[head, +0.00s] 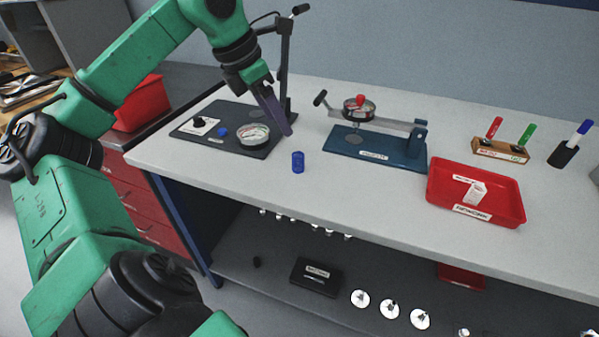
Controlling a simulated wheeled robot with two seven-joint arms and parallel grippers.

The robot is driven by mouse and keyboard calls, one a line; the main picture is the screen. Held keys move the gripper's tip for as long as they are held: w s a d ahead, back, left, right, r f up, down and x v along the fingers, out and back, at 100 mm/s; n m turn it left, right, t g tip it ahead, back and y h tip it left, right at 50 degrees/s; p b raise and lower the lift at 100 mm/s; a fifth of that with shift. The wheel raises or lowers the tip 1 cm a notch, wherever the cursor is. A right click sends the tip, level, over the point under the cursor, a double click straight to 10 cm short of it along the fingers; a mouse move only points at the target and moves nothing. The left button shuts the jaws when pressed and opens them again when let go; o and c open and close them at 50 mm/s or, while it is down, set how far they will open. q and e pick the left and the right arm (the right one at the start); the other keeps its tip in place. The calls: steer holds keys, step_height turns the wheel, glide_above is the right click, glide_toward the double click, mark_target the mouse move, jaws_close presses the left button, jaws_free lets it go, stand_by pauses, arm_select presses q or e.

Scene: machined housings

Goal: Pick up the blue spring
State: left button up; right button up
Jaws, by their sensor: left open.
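The blue spring (298,162) stands upright on the light grey workbench (345,195), near its front edge and left of the blue fixture. My left gripper (283,125) reaches in from the upper left and points down toward the bench. Its dark purple fingers are above and slightly left of the spring, apart from it. The gap between the fingers is hard to see from this side, and nothing shows held in them. My right gripper is not in view.
A black fixture plate (190,128) with a dial gauge (254,135) lies just left of the spring. A blue fixture (375,150) with a lever stands to the right. Farther right are a red tray (492,215) and a marker holder (500,150). The bench in front of the blue fixture is clear.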

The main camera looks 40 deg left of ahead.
mark_target(297, 155)
arm_select(q)
steer(key=p+x, duration=0.1)
steer(key=x, duration=1.2)
steer(key=shift+d, duration=0.15)
steer(key=shift+r, duration=0.15)
jaws_close()
